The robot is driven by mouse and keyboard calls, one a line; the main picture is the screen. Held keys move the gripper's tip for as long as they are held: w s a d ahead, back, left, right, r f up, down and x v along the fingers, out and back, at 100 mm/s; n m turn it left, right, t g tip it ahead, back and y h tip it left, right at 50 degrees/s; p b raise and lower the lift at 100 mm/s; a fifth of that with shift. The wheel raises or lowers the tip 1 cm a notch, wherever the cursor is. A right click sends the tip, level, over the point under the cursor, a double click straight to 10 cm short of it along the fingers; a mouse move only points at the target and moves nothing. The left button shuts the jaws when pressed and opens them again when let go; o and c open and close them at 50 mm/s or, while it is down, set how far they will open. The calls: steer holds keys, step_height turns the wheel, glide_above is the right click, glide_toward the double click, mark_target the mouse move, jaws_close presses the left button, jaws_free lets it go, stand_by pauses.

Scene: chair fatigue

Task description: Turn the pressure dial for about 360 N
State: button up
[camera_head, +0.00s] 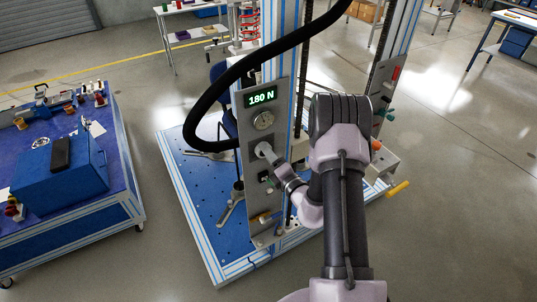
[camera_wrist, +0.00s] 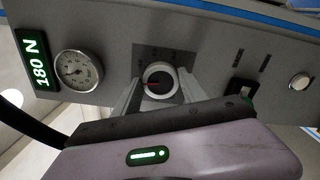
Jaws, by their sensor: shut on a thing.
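The pressure dial (camera_wrist: 158,80) is a round knob with a light rim, a dark face and a red pointer mark, on the grey control panel (camera_wrist: 205,48). My gripper (camera_wrist: 160,92) has one finger on each side of the dial and is shut on it. The green display (camera_head: 262,96) reads 180 N. It also shows in the wrist view (camera_wrist: 41,62), turned on its side.
A round gauge (camera_head: 263,120) sits under the display. A black switch (camera_wrist: 240,88) and a pale round button (camera_wrist: 299,81) are on the same panel. A thick black hose (camera_head: 246,66) arches over it. A blue workbench (camera_head: 122,150) stands at the left.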

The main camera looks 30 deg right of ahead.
steer(key=o, duration=1.4)
steer(key=s, duration=1.7)
steer(key=shift+s+d+b, duration=0.2)
steer(key=shift+d+b, duration=0.1)
